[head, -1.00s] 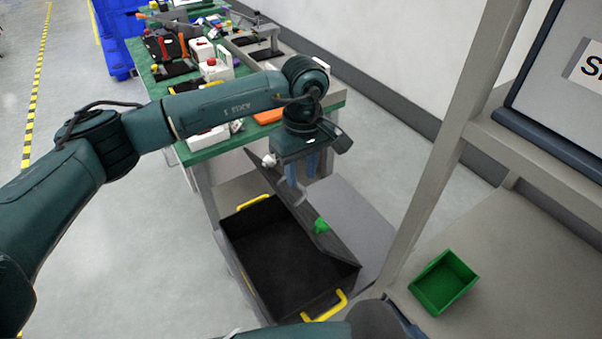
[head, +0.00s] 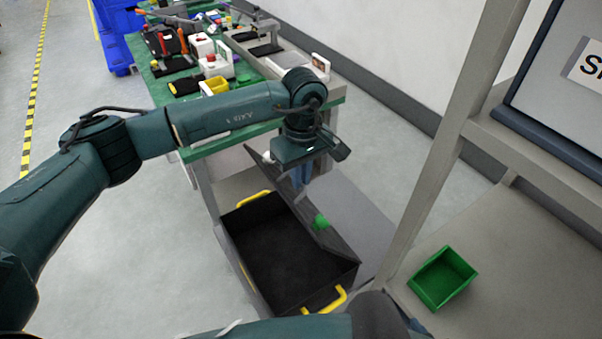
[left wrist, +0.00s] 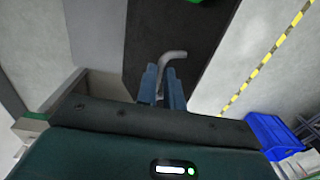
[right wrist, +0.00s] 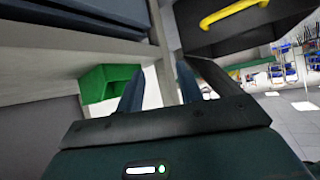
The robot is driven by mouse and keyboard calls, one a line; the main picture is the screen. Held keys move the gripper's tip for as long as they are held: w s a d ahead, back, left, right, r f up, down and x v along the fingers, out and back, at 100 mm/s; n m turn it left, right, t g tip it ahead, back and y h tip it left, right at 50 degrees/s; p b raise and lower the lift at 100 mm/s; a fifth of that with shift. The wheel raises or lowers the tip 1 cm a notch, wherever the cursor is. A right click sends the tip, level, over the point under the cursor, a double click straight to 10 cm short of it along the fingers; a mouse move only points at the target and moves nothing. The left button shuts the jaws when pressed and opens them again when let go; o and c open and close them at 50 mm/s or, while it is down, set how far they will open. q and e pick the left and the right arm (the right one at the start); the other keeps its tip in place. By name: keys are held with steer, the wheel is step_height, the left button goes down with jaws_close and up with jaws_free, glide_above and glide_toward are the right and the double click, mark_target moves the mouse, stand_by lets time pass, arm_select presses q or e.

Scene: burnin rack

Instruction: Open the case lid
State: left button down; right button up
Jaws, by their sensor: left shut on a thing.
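The black case (head: 232,232) with yellow handles stands low beside the green bench, and its dark interior shows. Its dark lid (head: 335,243) is raised and tilted along the case's right side. A green knob-like part (head: 321,222) shows on the lid. My left gripper (head: 301,180) is at the lid's upper part. In the left wrist view, its fingers (left wrist: 166,85) are shut on a grey bent lid handle (left wrist: 174,56). My right gripper (right wrist: 160,90) is open and empty, and the case (right wrist: 245,32) shows above it in the right wrist view.
A green bin (head: 442,278) sits on a shelf at the right, near a grey upright post (head: 440,150). The green bench (head: 225,143) behind the left arm carries several tools and boxes. Open floor (head: 90,190) lies to the left.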

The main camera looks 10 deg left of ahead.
steer(key=shift+s, duration=0.15)
